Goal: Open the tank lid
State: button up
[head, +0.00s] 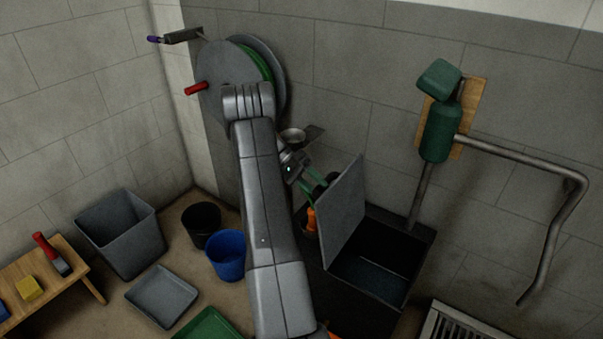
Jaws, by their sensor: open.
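The dark tank (425,235) stands against the back wall, right of my arm. Its grey lid (343,212) is raised steeply on the tank's left side, and the dark inside of the tank shows. My gripper (322,187) has green fingers and is at the lid's upper left, partly behind it. It is open, with nothing visible between the fingers. The lid hides part of the fingertips, so I cannot tell whether they touch it.
A green hand pump (440,132) with a long bent pipe (530,175) is on the wall at right. A hose reel (222,85) is behind my arm. Black (201,222) and blue (228,256) buckets, a grey bin (122,238) and trays stand at left. A small orange object (311,219) is beside the lid.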

jog(key=p+v, duration=0.8)
jog(key=v, duration=0.4)
jog(key=shift+a, duration=0.25)
jog(key=shift+w, duration=0.1)
jog(key=shift+f, duration=0.2)
jog(key=b+x, duration=0.8)
jog(key=x, duration=0.4)
jog(key=shift+d+r, duration=0.25)
dwell(0.5)
